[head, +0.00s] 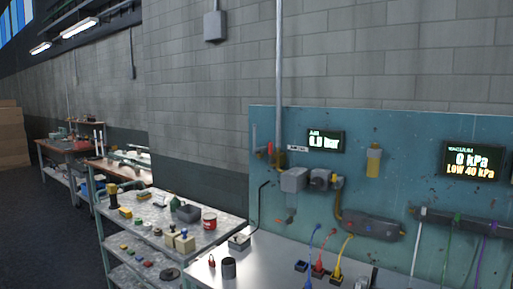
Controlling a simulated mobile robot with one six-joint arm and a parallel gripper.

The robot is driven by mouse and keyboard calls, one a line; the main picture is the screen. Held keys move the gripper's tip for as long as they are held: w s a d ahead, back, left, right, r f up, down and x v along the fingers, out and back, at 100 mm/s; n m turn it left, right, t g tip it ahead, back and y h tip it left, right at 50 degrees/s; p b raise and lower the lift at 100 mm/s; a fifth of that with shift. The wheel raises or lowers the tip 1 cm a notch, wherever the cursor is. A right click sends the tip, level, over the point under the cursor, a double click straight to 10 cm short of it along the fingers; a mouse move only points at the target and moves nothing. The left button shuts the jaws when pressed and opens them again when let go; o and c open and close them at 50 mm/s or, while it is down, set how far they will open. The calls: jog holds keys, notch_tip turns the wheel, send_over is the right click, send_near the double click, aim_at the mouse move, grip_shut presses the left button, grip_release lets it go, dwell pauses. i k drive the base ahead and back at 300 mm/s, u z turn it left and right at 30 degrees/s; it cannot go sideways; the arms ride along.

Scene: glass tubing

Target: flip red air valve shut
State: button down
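A teal panel (400,145) stands against the block wall at the right. Near its upper left, a small upright red part (270,148), which looks like the red air valve's handle, sits beside a brass-coloured fitting (280,159) at the foot of a grey vertical pipe (279,60). The handle is too small to tell its exact setting. An air display (325,141) to its right shows a bar reading whose digits are hard to read. My gripper is not in view.
A metal bench (255,268) below the panel holds a dark cup (228,268) and coloured hoses in small blocks. A cart (150,240) with many small items stands at its left. A vacuum display (473,161) reads 0 kPa, LOW 40 kPa. Dark floor (45,240) is clear at left.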

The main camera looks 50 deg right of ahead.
aim_at(271, 161)
jog(key=z, duration=0.15)
jog(key=i, duration=1.35)
jog(key=u, duration=0.25)
